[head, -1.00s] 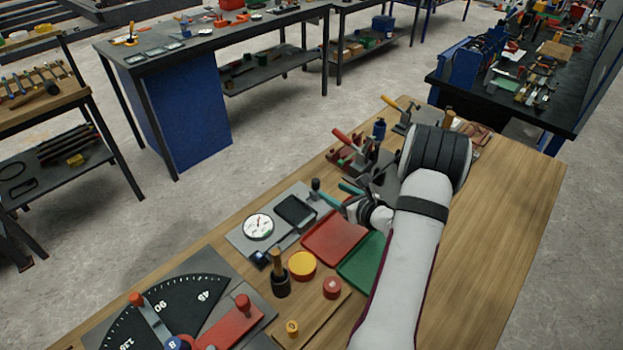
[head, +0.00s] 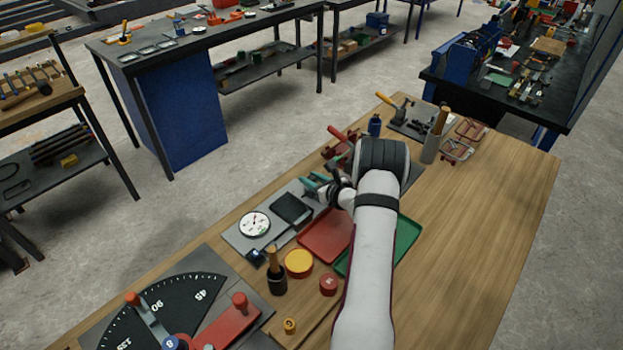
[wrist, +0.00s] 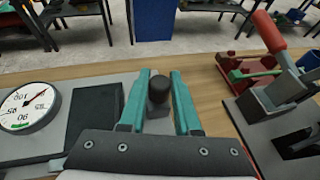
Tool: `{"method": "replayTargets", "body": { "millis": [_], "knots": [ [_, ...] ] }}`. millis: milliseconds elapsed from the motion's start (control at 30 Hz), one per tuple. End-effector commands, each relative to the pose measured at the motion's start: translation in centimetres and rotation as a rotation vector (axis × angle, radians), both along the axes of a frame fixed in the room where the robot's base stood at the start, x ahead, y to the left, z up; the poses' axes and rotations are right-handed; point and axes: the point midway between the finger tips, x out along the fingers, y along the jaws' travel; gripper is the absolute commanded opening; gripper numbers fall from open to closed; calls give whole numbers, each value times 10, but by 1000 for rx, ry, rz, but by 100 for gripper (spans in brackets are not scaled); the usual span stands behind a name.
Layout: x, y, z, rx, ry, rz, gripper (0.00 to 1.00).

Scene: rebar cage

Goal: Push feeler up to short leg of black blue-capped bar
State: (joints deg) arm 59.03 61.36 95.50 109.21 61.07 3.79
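The dial gauge (head: 255,224) with a white face sits on a grey plate beside a dark square pad (head: 291,208). A black knob (wrist: 158,92) stands upright at the plate's right end, likely the feeler's handle. My gripper (wrist: 160,76) is open, its teal fingers on either side of the knob; I cannot tell if they touch it. In the head view my gripper (head: 314,184) hides the knob. A small blue cap (head: 257,254) shows at the plate's near edge. The bar's short leg and its contact with the feeler cannot be made out.
A red tray (head: 325,236) and a green tray (head: 408,240) lie near my arm. A red-handled clamp (wrist: 270,35) stands right of my gripper. A yellow disc (head: 299,264), a wooden-handled tool (head: 277,280) and a protractor plate (head: 165,310) are nearer.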

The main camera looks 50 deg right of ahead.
Motion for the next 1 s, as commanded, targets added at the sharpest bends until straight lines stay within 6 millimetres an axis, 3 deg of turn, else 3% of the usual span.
{"method": "replayTargets", "body": {
  "millis": [33, 100, 1000],
  "knots": [
    [0, 0, 0, 0, 0, 0, 13],
    [0, 0, 0, 0, 0, 0, 0],
    [-1, 0, 0, 0, 0, -1, 0]
  ]
}}
